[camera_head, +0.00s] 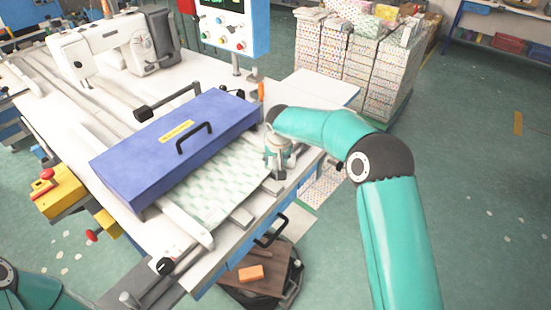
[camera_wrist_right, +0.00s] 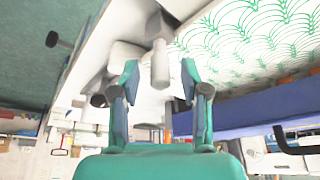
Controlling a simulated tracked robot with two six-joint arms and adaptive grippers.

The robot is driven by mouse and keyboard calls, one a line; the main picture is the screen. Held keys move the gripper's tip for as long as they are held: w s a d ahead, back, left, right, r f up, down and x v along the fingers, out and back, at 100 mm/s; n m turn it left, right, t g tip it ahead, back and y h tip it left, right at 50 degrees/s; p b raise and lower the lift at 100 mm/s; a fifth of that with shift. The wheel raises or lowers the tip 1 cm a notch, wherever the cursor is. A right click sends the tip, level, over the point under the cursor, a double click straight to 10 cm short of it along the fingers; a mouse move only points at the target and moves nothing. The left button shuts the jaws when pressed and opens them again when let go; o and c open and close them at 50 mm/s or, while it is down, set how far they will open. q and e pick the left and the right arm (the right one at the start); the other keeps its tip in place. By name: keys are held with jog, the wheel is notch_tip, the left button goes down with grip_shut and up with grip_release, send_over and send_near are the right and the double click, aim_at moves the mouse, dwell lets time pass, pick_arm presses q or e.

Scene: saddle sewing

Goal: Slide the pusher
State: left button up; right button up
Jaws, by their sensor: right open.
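My right gripper (camera_head: 277,170) points down at the right edge of the sewing table, beside the blue cover. In the right wrist view the gripper (camera_wrist_right: 160,75) is open, with one finger on each side of a pale grey peg (camera_wrist_right: 160,62). This peg looks like the pusher's handle; a gap shows on both sides of it. In the head view the gripper mostly hides the peg. A white cloth with green pattern (camera_head: 228,185) lies partly under the blue cover (camera_head: 150,155). My left gripper is outside both views; only part of the left arm shows at bottom left.
The blue cover has a black handle (camera_head: 194,138) on top. A white sewing machine (camera_head: 95,48) and a control box (camera_head: 228,25) stand behind. Stacked patterned boxes (camera_head: 345,65) stand at the back right. Open floor lies to the right.

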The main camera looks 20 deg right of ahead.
jog(key=v, duration=1.1)
jog(key=shift+r, duration=0.4)
jog(key=shift+s+a, duration=0.1)
jog(key=shift+s, duration=0.05)
